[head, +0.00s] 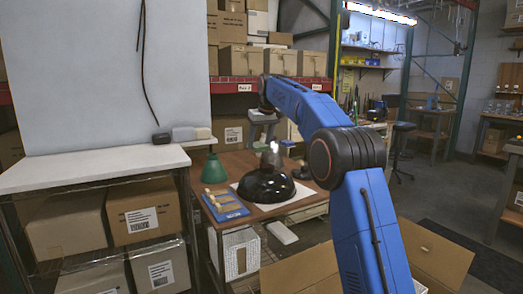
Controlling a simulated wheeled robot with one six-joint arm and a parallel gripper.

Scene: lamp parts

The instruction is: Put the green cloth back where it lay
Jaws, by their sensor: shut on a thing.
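My gripper (268,138) is over the workbench, pointing down above a glossy black dome (266,186). It is shut on a small, clear, shiny bulb-like thing (270,155), which shows just above the dome. I cannot tell whether this thing touches the dome. A dark green, cone-shaped thing (214,169) stands at the bench's left side, apart from my gripper. It is the only clearly green thing on the bench, and I cannot tell whether it is cloth. The dome rests on a white sheet (304,194).
A blue tray (226,212) with tan parts lies at the bench's front left. A white shelf (90,168) with a dark small object (161,138) stands to the left. An open cardboard box (436,254) is in front. Stacked boxes stand behind the bench.

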